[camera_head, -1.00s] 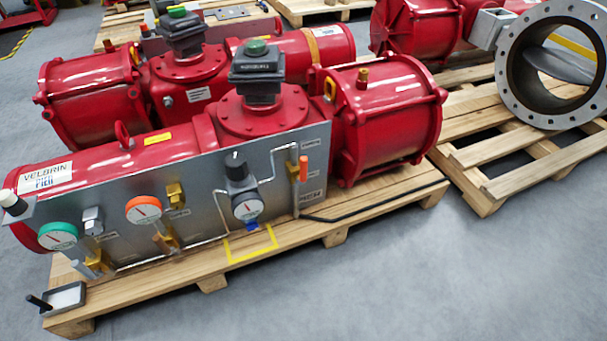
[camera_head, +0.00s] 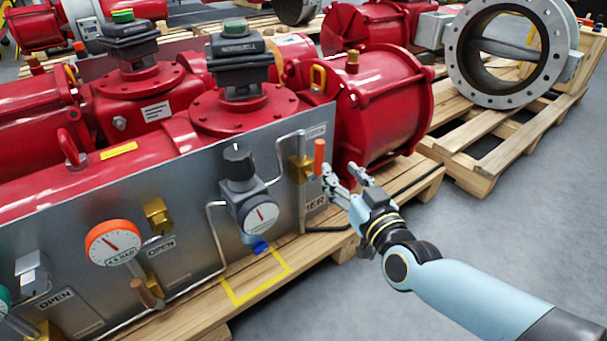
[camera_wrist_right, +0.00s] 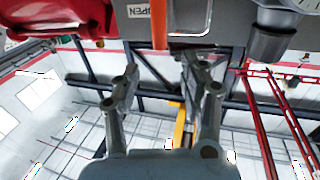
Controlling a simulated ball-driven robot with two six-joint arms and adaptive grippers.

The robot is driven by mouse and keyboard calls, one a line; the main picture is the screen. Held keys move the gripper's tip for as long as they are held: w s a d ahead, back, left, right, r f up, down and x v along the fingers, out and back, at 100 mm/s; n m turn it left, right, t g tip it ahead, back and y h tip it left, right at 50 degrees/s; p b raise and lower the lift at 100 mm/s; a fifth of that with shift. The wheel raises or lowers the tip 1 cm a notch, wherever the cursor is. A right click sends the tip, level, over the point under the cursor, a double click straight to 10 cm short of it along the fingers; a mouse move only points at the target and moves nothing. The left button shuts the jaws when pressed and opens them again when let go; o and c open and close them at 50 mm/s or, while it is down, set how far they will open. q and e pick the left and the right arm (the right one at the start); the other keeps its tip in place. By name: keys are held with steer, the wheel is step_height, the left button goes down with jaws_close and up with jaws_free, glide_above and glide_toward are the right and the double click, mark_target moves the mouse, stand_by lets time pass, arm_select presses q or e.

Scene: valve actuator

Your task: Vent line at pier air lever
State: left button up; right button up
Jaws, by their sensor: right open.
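An orange lever (camera_head: 319,157) stands upright at the right end of the grey panel (camera_head: 190,180), beside a brass valve body (camera_head: 300,168). A label partly reading "IER" is below it, partly hidden. My right gripper (camera_head: 345,175) is open and empty, just right of the lever. One fingertip is close to the lever's lower end; I cannot tell whether they touch. In the right wrist view the orange lever (camera_wrist_right: 160,24) hangs from the top edge, between and beyond the two spread fingers of my right gripper (camera_wrist_right: 158,80). My left gripper is not in view.
A regulator with a gauge (camera_head: 262,217) and a blue tip sits left of the lever. An orange-rimmed gauge (camera_head: 114,243) is farther left. A red cylinder (camera_head: 385,110) stands behind the gripper. A yellow square (camera_head: 277,270) marks the pallet. Grey floor at right is clear.

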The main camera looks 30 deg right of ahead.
mark_target(322, 153)
steer(key=w+b, duration=0.1)
steer(key=w, duration=0.2)
steer(key=w+d+b, duration=0.1)
steer(key=w, duration=0.2)
steer(key=w+d+f+b, duration=0.1)
steer(key=w, duration=0.3)
steer(key=shift+w, duration=0.1)
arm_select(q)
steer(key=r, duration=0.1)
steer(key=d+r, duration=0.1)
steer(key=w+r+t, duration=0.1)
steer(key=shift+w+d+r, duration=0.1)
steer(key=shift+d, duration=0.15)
arm_select(e)
steer(key=shift+w+r, duration=0.1)
steer(key=shift+w, duration=0.15)
jaws_close()
